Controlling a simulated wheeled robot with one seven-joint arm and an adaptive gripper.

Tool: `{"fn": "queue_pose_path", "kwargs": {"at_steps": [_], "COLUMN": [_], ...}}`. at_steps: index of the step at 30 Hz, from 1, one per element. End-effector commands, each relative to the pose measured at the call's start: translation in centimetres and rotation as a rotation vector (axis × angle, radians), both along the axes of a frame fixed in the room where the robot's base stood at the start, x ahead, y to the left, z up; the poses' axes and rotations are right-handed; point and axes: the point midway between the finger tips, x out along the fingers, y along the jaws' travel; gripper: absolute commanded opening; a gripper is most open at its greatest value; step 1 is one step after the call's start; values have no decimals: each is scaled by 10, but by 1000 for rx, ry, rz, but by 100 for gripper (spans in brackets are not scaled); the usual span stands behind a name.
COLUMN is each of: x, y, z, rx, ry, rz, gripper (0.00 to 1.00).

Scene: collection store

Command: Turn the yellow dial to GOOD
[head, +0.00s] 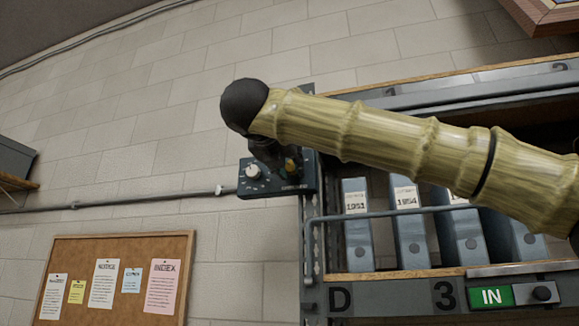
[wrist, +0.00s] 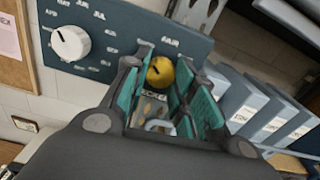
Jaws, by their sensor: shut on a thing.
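The yellow dial (wrist: 159,73) sits on a dark blue wall panel (wrist: 120,22). In the wrist view it lies between the teal pads of my gripper (wrist: 164,62), which is shut on it. A small dark mark shows on the dial's face. The label above the dial seems to read FAIR; other lettering near it is partly hidden by the fingers. In the head view my gripper (head: 270,150) covers most of the dial, and only a bit of yellow (head: 291,164) shows on the panel (head: 270,188).
A white dial (wrist: 70,43) with labels around it is left of the yellow dial. A shelf with blue-grey binders (head: 357,225) stands right of the panel. A cork board (head: 60,255) with several notes hangs at lower left. A conduit (head: 130,200) runs along the wall.

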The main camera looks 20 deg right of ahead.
Motion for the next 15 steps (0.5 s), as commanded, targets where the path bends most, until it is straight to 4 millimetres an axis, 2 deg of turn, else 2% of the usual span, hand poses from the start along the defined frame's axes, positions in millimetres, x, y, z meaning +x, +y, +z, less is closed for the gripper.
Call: {"fn": "queue_pose_path", "kwargs": {"at_steps": [1, 2, 5, 15], "x": [0, 0, 0, -1], "y": [0, 0, 0, 0], "z": [-1, -1, -1, 0], "rx": [1, 1, 1, 1], "ry": [2, 2, 2, 1], "rz": [-1, -1, -1, 0], "gripper": [3, 30, 48, 49]}}
